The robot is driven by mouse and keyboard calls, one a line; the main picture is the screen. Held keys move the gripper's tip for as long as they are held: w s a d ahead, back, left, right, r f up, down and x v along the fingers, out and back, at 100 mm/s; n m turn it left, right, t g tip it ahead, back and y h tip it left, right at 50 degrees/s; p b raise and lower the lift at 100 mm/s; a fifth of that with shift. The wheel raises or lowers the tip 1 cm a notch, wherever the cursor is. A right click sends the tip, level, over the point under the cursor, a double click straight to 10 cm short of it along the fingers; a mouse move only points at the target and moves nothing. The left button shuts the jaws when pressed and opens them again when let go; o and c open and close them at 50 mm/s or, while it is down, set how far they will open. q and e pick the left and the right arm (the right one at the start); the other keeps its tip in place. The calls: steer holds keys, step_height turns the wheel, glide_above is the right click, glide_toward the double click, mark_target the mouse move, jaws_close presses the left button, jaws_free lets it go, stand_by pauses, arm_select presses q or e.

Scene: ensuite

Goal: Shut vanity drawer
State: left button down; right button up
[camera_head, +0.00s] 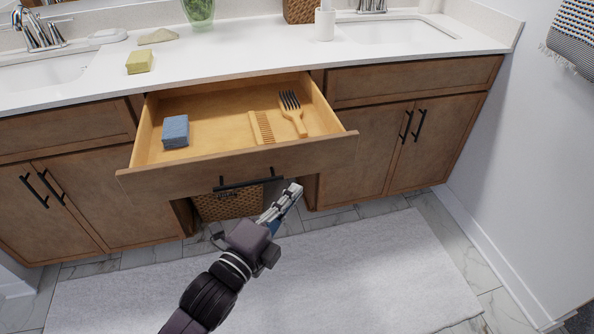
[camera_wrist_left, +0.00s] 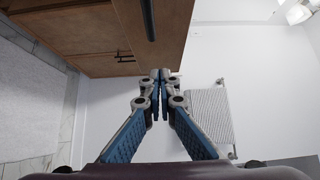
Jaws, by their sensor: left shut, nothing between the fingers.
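The vanity drawer (camera_head: 240,160) is pulled open in the middle of the wooden vanity in the head view. Its front carries a black bar handle (camera_head: 248,184). My left gripper (camera_head: 293,190) is shut and empty, in front of the drawer near the right end of the handle. In the left wrist view the shut fingertips (camera_wrist_left: 160,75) show just below the drawer front (camera_wrist_left: 170,35) and its dark handle (camera_wrist_left: 148,18). I cannot tell whether the fingers touch the drawer. My right gripper is in neither view.
Inside the drawer lie a blue block (camera_head: 175,131), a comb (camera_head: 262,127) and a brush (camera_head: 292,112). A woven basket (camera_head: 228,205) stands beneath. Cabinets flank the drawer on both sides. A pale rug (camera_head: 360,270) covers the floor, and a white wall (camera_head: 510,170) bounds the right.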

mark_target(305, 160)
arm_select(q)
steer(key=w, duration=0.4)
steer(key=w+d, duration=0.1)
steer(key=w, duration=0.2)
steer(key=shift+w+a, duration=0.15)
steer(key=shift+w, duration=0.2)
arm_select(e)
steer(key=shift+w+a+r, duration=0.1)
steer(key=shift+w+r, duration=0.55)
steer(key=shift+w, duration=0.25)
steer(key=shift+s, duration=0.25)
